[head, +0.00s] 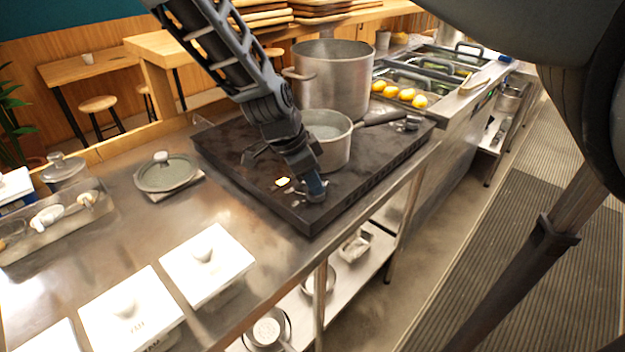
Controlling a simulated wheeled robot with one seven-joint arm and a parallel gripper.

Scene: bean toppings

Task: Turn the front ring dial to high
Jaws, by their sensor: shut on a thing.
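A black cooktop (230,150) stands on the steel counter, with my arm reaching over it from the upper left. My gripper (316,192) points down at the cooktop's front corner and is shut on the front ring dial. The dial is almost wholly hidden by the fingers, so its setting cannot be read. A small light patch (283,182) shows on the cooktop just left of the gripper. A small saucepan (338,150) stands right behind the gripper, partly covered by my arm. Another knob (412,122) shows at the cooktop's far right.
A large stock pot (345,85) stands at the back of the cooktop. The saucepan's dark handle (385,117) points right. A lidded pan (167,172) and white lidded containers (207,262) are on the counter at left. Lemons (405,94) lie beyond the cooktop. The counter between is bare.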

